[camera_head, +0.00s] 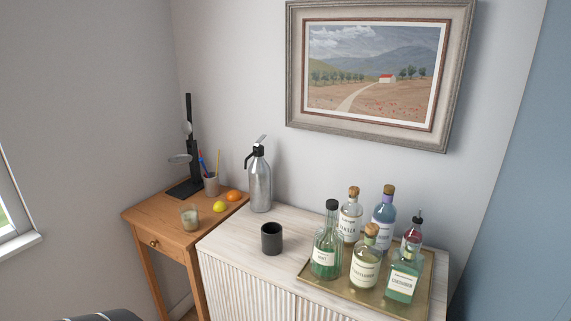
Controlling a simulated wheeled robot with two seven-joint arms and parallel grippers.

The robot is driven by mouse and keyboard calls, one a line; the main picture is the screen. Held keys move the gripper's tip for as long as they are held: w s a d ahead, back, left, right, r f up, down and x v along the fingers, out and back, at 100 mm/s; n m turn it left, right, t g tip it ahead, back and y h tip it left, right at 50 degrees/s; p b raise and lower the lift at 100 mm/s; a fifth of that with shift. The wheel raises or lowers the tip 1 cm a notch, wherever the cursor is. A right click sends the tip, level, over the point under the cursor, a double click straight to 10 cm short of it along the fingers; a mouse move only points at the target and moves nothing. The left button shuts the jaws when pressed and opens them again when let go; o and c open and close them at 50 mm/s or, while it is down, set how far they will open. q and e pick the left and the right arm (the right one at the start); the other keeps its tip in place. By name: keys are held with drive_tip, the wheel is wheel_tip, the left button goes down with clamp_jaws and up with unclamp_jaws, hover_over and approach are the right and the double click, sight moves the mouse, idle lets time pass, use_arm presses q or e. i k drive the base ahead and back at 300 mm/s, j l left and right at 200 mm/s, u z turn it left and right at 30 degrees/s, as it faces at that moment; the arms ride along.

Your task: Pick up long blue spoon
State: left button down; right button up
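A grey cup (211,186) stands at the back of the small wooden table on the left. Several thin long items stick up out of it. One is a blue one (202,160) leaning left, with some red next to it; it may be the long blue spoon, but it is too small to tell its shape. A yellow stick (218,163) stands upright on the right side of the cup. The lower ends of these items are hidden inside the cup. Neither of my grippers is in view.
A black stand (189,140) rises just left of the cup. A candle glass (190,217), lemon (219,206) and orange (234,195) sit nearby. The cabinet (228,237) holds a steel flask (259,185), black cup (271,239) and tray (372,303) of bottles.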

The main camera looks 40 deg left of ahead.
sight(201, 159)
drive_tip(key=u, duration=1.9)
drive_tip(key=i+j+z, duration=0.5)
